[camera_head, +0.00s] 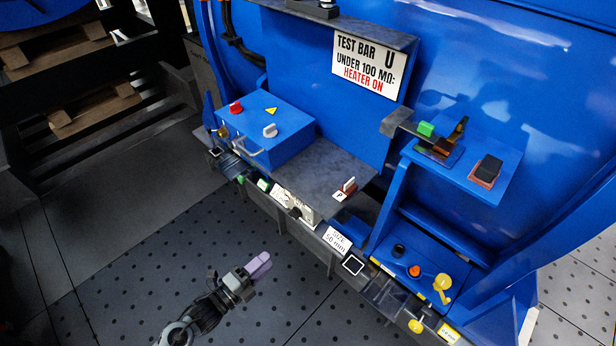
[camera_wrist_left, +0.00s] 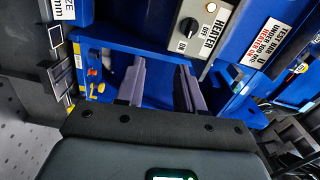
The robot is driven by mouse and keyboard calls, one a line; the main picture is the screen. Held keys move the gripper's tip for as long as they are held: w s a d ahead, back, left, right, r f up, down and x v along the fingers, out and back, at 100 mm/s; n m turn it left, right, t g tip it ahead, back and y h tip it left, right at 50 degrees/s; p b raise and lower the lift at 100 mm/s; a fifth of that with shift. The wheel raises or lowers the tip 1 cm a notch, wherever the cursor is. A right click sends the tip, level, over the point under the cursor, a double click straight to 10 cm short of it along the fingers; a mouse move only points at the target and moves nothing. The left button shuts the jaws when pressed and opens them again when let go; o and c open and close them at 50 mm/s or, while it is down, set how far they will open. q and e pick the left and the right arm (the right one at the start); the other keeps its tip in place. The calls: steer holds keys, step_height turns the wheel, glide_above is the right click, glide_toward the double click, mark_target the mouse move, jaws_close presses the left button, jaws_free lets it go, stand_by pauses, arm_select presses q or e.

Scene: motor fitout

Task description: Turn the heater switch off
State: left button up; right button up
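The heater switch (camera_wrist_left: 188,25) is a black rotary knob with a white pointer mark. It sits on a pale panel (camera_wrist_left: 208,40) lettered HEATER, OFF and ON, at the top of the left wrist view. The mark seems to lean toward ON, but it is small. In the head view the panel (camera_head: 298,207) is on the bench's front edge. My left gripper (camera_wrist_left: 162,68) is open and empty, its two fingers apart, and the knob is beyond the fingertips, not touching. In the head view the left gripper (camera_head: 259,265) is below and left of the panel. My right gripper is in neither view.
A sign (camera_head: 368,62) reads TEST BAR U UNDER 100 MΩ: HEATER ON. A blue box (camera_head: 262,138) with a red knob stands left on the bench. A blue stand (camera_head: 470,160) with small parts is at right. Open floor surrounds my left gripper.

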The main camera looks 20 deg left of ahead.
arm_select(q)
steer(key=m+p, duration=0.1)
glide_toward(292, 217)
steer(key=a, duration=0.2)
steer(key=b+x, duration=0.1)
steer(key=x, duration=0.2)
steer(key=d+x, duration=0.1)
steer(key=x, duration=0.2)
steer(key=b+x, duration=0.1)
steer(key=x, duration=0.2)
steer(key=shift+s+d+b, duration=0.15)
steer(key=shift+d+b, duration=0.15)
steer(key=shift+b, duration=0.05)
steer(key=shift+s, duration=0.1)
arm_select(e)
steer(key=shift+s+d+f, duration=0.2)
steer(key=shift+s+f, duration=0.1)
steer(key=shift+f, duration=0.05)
arm_select(q)
steer(key=shift+f, duration=0.1)
steer(key=shift+c, duration=0.4)
jaws_close()
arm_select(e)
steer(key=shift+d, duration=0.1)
